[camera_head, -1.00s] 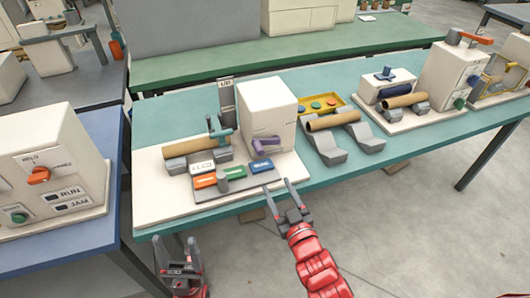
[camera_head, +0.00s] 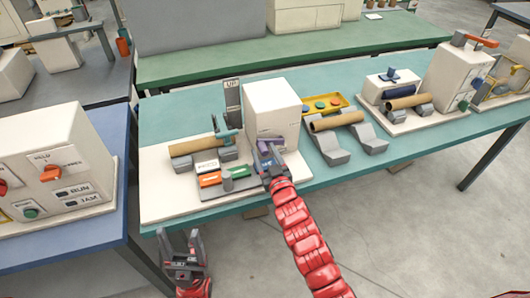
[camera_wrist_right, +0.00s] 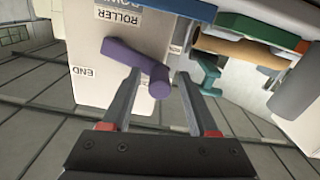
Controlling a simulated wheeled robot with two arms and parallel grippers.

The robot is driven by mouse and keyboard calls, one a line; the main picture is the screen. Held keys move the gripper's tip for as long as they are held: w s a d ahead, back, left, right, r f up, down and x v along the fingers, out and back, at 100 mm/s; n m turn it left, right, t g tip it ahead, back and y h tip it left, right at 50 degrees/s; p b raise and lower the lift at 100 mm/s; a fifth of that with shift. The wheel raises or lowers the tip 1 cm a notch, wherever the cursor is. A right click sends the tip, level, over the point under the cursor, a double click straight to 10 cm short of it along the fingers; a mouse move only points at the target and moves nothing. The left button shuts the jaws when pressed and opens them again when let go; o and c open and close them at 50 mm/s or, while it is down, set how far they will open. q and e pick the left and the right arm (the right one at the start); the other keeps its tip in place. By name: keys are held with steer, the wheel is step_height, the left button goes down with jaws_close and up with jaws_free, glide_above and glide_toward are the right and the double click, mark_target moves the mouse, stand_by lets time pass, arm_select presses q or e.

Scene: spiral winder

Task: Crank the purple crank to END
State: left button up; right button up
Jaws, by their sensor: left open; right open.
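The purple crank (camera_head: 266,147) is on the front face of the white box-shaped machine (camera_head: 272,101) on the teal table. My right gripper (camera_head: 268,170) is open right in front of it and partly hides it in the head view. In the right wrist view the purple crank (camera_wrist_right: 135,63) lies beyond the open fingers of the right gripper (camera_wrist_right: 158,82), with its knob end close to the fingertips. I cannot tell whether they touch. An END label (camera_wrist_right: 82,72) is on the face beside the crank. My left gripper (camera_head: 184,248) is open and empty, low in front of the table.
A brown tube (camera_head: 195,145) lies on grey cradles left of the machine, near a teal clamp. Orange and green blocks (camera_head: 240,171) sit just left of my right gripper. Another tube (camera_head: 337,122) rests on grey supports to the right. A blue table (camera_head: 90,235) stands at the left.

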jaws_close()
stand_by(1.4)
